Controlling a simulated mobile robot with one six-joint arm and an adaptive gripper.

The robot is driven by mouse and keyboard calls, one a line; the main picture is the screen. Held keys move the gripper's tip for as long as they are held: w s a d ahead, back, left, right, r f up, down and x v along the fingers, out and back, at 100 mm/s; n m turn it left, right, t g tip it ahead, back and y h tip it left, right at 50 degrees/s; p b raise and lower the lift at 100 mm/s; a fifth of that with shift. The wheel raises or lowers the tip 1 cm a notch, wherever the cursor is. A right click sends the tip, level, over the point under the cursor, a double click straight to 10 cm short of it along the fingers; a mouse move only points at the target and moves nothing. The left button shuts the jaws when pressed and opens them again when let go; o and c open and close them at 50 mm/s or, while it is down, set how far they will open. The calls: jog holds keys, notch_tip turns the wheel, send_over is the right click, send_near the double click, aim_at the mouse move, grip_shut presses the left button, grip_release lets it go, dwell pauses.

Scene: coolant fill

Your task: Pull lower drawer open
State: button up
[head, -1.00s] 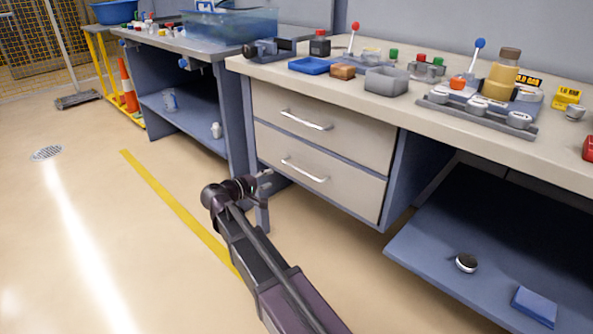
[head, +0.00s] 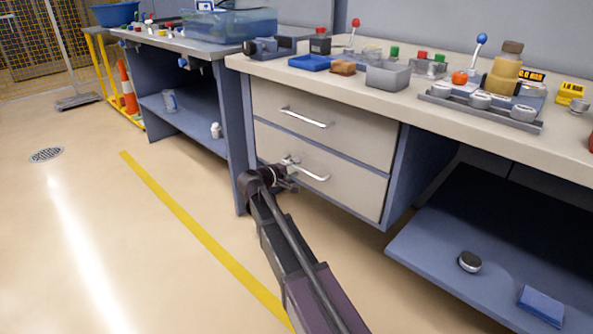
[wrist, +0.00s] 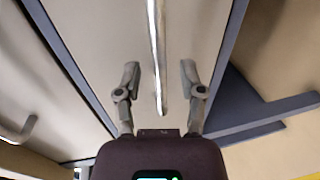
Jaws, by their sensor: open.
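The lower drawer (head: 340,188) is a pale grey front with a bar handle (head: 312,174), under a matching upper drawer. It looks closed, flush with the cabinet. My gripper (head: 290,172) is at the left part of the lower handle in the head view, and my arm hides a little of the drawer. In the wrist view the drawer front (wrist: 110,50) fills much of the picture, and the handle (wrist: 156,60) runs upright between the two open fingers of my gripper (wrist: 160,80). The fingers stand apart on either side of the handle; I see no contact.
The upper drawer (head: 330,125) has its own handle (head: 303,117). The worktop (head: 350,92) above carries trays, levers and a bottle. A blue shelf (head: 425,245) is at right, holding a round dark item (head: 469,261). The floor (head: 200,270) before the drawers is clear.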

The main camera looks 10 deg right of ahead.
jog(key=shift+w+d+f, duration=0.15)
jog(key=shift+w+d, duration=0.2)
jog(key=shift+d, duration=0.1)
grip_shut()
jog(key=shift+s, duration=0.2)
